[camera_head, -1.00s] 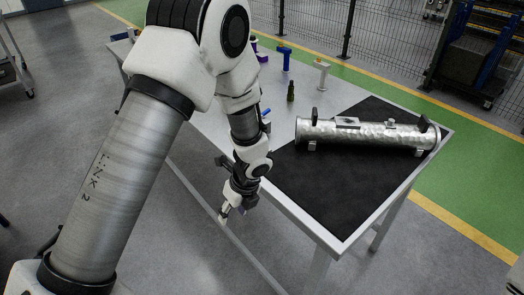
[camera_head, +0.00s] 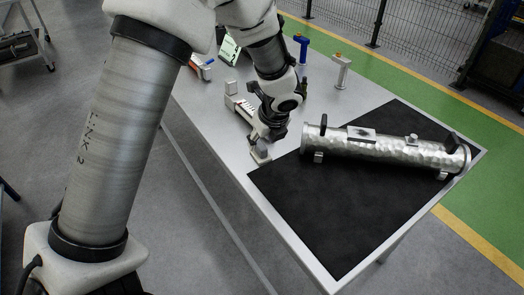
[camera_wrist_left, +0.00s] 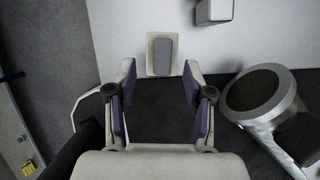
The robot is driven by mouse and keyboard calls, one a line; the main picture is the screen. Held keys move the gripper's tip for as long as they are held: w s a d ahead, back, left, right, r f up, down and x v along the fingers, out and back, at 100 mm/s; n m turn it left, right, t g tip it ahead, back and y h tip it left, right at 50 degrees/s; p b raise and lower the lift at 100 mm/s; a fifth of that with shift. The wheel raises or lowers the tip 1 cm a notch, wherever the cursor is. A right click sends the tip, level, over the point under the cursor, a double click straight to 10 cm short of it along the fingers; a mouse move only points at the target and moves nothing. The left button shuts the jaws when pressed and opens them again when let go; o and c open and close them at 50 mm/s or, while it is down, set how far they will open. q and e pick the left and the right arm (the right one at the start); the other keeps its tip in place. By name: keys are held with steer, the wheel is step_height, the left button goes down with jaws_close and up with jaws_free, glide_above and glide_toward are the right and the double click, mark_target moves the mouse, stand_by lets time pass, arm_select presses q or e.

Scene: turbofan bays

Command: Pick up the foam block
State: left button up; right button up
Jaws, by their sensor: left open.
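In the left wrist view, a small block (camera_wrist_left: 161,56) with a grey top and pale beige edge, which looks like the foam block, sits on the light table just beyond the dark mat. My left gripper (camera_wrist_left: 160,70) is open, its two purple-padded fingers on either side of the view, with the block ahead of the gap between them. No contact shows. In the head view my left gripper (camera_head: 265,138) points down near the mat's left corner; a pale block (camera_head: 260,156) shows at its tip, partly hidden. My right gripper is not in view.
A silver cylinder (camera_head: 385,152) with black handles lies across the black mat (camera_head: 330,215). Small tools, including a blue-handled one (camera_head: 302,50) and a white one (camera_head: 341,68), stand on the light table (camera_head: 225,135) behind. The mat's front is clear.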

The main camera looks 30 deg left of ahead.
mark_target(261, 145)
arm_select(q)
steer(key=x, duration=0.5)
steer(key=shift+w+r+b, duration=0.1)
steer(key=shift+w+b, duration=0.2)
steer(key=shift+s+d+r, duration=0.1)
steer(key=shift+s+r, duration=0.05)
steer(key=shift+r, duration=0.05)
steer(key=shift+s+r, duration=0.1)
steer(key=c, duration=0.5)
jaws_close()
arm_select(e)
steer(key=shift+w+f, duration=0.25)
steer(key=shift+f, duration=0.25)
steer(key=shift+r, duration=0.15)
